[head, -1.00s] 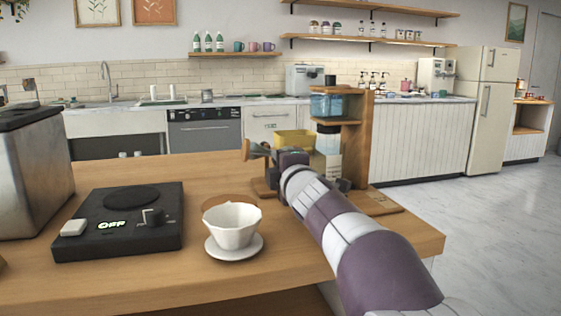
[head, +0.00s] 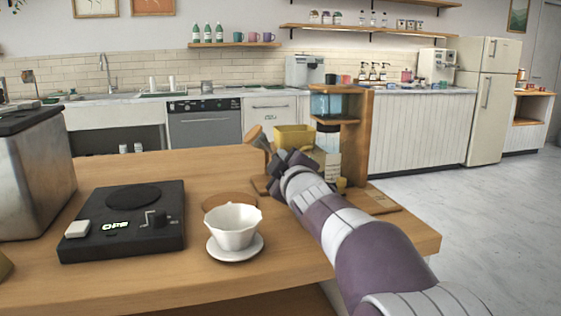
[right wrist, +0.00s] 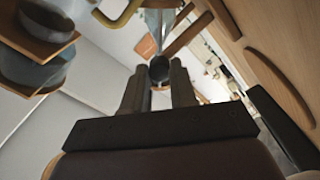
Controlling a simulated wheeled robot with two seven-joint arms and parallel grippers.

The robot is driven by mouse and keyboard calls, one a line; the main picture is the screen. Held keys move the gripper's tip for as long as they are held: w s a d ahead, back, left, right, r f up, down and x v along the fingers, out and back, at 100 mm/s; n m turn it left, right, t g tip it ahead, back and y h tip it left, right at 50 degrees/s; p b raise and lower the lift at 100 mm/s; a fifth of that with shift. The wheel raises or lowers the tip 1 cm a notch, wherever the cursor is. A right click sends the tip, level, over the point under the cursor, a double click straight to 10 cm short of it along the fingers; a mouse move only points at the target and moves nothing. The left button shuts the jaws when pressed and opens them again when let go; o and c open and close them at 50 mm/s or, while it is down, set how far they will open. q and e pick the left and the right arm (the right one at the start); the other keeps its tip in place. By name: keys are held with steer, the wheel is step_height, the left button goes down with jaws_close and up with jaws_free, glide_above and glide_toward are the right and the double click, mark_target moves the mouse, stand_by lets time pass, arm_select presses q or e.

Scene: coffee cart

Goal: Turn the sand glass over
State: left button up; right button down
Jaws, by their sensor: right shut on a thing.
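My right gripper (head: 277,160) is over the far part of the wooden counter, its arm coming in from the lower right. It is shut on the sand glass, whose tilted wooden end (head: 256,137) shows just left of the gripper. The rest of the sand glass is hidden behind my gripper in the head view. In the right wrist view, the clear, cone-shaped glass of the sand glass (right wrist: 160,22) shows beyond the fingers (right wrist: 158,72), with a dark part between the fingertips. I cannot tell how the sand lies. My left gripper is not in view.
A wooden stand (head: 357,135) with a blue container (head: 325,104) is right behind my gripper, and a yellow box (head: 294,137) is close by. A white dripper cup (head: 233,217) on a saucer and a black scale (head: 122,222) stand nearer. The counter's front edge is clear.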

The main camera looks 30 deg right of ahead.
stand_by(0.4)
steer(key=c, duration=0.9)
jaws_free()
steer(key=p+v, duration=0.1)
steer(key=v, duration=1)
steer(key=shift+s+d+p, duration=0.1)
steer(key=shift+s+p, duration=0.05)
steer(key=shift+p, duration=0.25)
steer(key=shift+s+a+f, duration=0.1)
steer(key=shift+s+a, duration=0.1)
steer(key=shift+s, duration=0.5)
